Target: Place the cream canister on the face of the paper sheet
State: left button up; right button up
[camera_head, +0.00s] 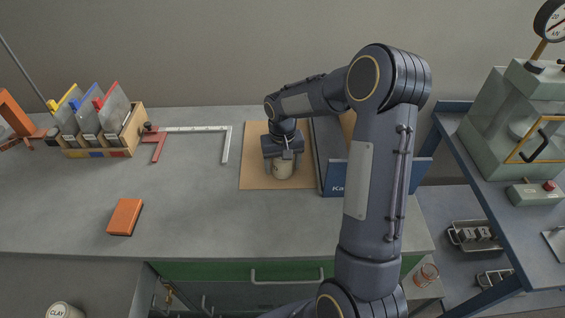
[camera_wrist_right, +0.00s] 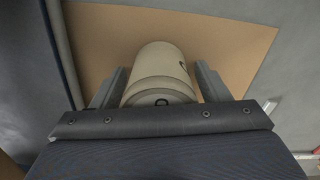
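The cream canister (camera_head: 282,169) is upright over the tan paper sheet (camera_head: 257,180) in the head view; I cannot tell whether its base touches the sheet. It also shows in the right wrist view (camera_wrist_right: 160,75), between the fingers, with the tan sheet (camera_wrist_right: 100,35) behind it. My right gripper (camera_head: 283,163) reaches down from above with a finger along each side of the canister, and it looks shut on it. In the wrist view the fingers (camera_wrist_right: 160,85) lie close against the canister's sides. My left gripper is not in view.
A blue binder-like box (camera_head: 335,180) stands close right of the sheet. A steel square (camera_head: 225,145) with a red part lies to its left. An orange block (camera_head: 125,217) and a file holder (camera_head: 128,140) are further left. The bench front middle is clear.

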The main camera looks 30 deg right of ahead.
jog(key=shift+o, duration=0.3)
jog(key=shift+r, duration=0.15)
notch_tip(320, 180, up, 12)
jog(key=shift+f, duration=0.1)
jog(key=s+a+r+t+y, duration=0.1)
jog(key=s+a+r, duration=0.1)
jog(key=s, duration=0.3)
jog(key=s+a+r+n+t, duration=0.1)
jog(key=s+a+r, duration=0.1)
jog(key=s, duration=0.2)
jog(key=s+a+r+t+y, duration=0.1)
jog(key=s+a+r, duration=0.1)
jog(key=s, duration=0.3)
jog(key=s+a+f+n+t+y, duration=0.1)
jog(key=s+a+f+t, duration=0.1)
jog(key=s+a, duration=0.4)
jog(key=s, duration=0.4)
jog(key=shift+s+a+f+t+y, duration=0.2)
jog(key=shift+s+f+t+y, duration=0.1)
jog(key=shift+s+f+y, duration=0.1)
